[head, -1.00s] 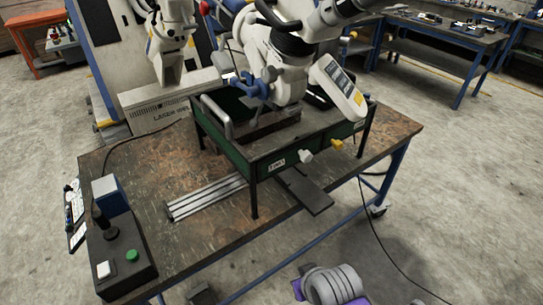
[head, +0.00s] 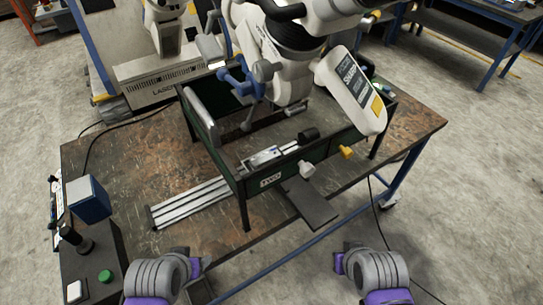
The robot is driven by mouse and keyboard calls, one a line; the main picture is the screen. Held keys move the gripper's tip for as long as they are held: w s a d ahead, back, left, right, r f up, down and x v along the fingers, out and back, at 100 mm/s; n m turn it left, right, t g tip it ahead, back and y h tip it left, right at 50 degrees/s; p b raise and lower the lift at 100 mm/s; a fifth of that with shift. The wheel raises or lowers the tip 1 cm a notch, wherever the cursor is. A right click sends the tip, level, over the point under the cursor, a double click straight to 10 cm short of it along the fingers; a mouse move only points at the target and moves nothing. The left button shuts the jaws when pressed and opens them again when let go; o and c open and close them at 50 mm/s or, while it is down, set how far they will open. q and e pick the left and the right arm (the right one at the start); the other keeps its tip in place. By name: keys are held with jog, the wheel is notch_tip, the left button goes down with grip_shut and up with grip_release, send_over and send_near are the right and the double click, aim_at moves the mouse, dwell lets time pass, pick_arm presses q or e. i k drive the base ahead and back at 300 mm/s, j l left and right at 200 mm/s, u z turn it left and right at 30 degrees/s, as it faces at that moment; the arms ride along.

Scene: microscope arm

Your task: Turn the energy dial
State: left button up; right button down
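A white knob (head: 307,169) and a yellow knob (head: 346,152) stick out from the front of the green-sided frame (head: 290,177) on the workbench. No readable label marks either one as the energy dial. My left gripper (head: 200,264) is low in the picture, just off the bench's front edge, between the control box and the frame. My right gripper (head: 341,260) is low right of centre, in front of the bench over the floor. Both grippers are apart from the knobs, with nothing seen in them. Their fingers are too small to judge.
A microscope head (head: 350,88) on a white arm hangs over the frame. A control box (head: 92,265) with a joystick and green button stands at the bench's left. Metal rails (head: 190,203) and a dark plate (head: 311,205) lie near the frame. Open floor lies right.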

aim_at(52, 179)
jog(key=u, duration=1.85)
jog(key=k+j, duration=0.1)
jog(key=j, duration=1.85)
jog(key=i+j+z, duration=0.1)
jog(key=j, duration=0.4)
jog(key=i+j, duration=0.35)
jog(key=j, duration=0.15)
jog(key=i+j+z, duration=0.1)
jog(key=i+j, duration=0.2)
jog(key=j, duration=0.15)
